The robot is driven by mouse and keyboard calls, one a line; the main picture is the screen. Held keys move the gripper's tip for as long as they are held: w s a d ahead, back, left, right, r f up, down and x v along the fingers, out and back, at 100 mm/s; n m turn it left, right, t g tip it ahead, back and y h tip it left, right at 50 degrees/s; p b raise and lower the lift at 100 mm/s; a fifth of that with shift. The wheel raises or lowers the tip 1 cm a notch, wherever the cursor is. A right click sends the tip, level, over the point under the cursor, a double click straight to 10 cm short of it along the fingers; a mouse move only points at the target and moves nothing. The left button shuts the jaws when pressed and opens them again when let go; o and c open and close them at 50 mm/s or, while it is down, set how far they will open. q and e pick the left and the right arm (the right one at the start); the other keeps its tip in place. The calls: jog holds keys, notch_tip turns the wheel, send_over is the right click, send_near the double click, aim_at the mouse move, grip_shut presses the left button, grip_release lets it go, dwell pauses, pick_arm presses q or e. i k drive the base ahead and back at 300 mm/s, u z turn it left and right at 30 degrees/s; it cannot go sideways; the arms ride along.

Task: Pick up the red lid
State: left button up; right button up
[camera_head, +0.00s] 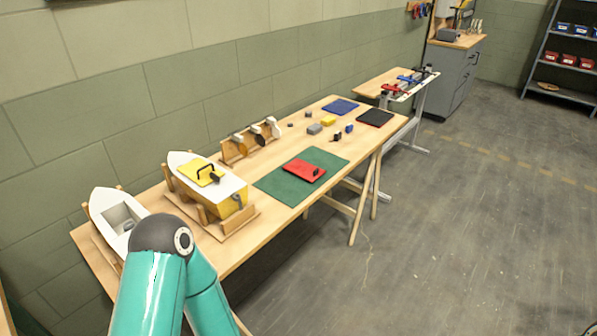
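The red lid (301,170), a flat plate with a small dark handle on top, lies on a green mat (283,190) near the front edge of the long wooden table. It is fully visible and nothing holds it. One of my teal arms shows at the bottom left, with its dark joint in front of the table's near end. Neither gripper is in view.
A yellow boat (237,203) with a white deck and a yellow lid (201,172) sits in a wooden cradle left of the mat. A white open boat (102,206) is farther left. Behind stands a rack (233,153). Small blocks and blue (341,106) and black (375,118) mats lie farther along. Floor at right is clear.

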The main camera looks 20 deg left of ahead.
aim_at(308, 172)
jog(key=z, duration=0.05)
jog(key=i, duration=1)
jog(key=u, duration=0.05)
